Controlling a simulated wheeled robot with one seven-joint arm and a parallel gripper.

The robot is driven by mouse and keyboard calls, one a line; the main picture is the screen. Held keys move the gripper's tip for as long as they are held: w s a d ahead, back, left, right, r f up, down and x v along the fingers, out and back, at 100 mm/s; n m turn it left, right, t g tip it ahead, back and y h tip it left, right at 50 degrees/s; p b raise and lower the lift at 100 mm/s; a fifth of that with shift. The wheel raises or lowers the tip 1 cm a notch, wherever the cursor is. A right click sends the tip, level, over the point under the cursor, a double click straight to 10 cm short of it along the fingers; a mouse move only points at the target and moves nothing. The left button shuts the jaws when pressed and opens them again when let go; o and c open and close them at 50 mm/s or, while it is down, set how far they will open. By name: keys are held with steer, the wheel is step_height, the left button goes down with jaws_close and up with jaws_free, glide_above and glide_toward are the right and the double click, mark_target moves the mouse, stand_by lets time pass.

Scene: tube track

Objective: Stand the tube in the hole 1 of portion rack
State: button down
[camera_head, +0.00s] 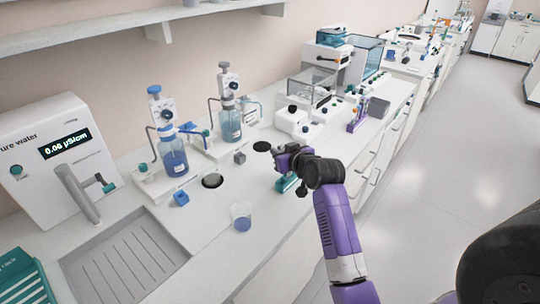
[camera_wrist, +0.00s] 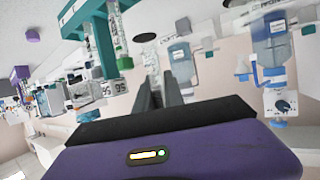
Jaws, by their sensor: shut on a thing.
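My gripper (camera_head: 290,157) is over the bench near its front edge, just above a teal rack (camera_head: 287,184). In the wrist view the dark fingers (camera_wrist: 160,92) are close together, with a pale, clear tube-like piece (camera_wrist: 151,62) between their tips; its ends are hard to make out. The teal rack (camera_wrist: 97,38) is close beside the fingers and holds a clear tube (camera_wrist: 117,35) with a green end. A purple rack (camera_head: 357,118) with tubes stands further along the bench. I cannot tell which rack is the portion rack, nor make out hole 1.
Two blue-liquid bottles (camera_head: 173,155) (camera_head: 230,122) with dispensers stand at the back. A beaker (camera_head: 241,216) and a blue block (camera_head: 181,199) are left of my gripper. A white balance (camera_head: 308,105) stands behind.

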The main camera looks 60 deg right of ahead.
step_height(320, 180, down, 5)
steer(key=b, duration=0.4)
steer(key=shift+r, duration=0.1)
steer(key=shift+f+b, duration=0.45)
steer(key=shift+f, duration=0.7)
stand_by(1.5)
steer(key=shift+f, duration=0.35)
steer(key=shift+f, duration=0.1)
steer(key=c, duration=1.3)
jaws_free()
steer(key=shift+c, duration=0.2)
steer(key=shift+s, duration=0.1)
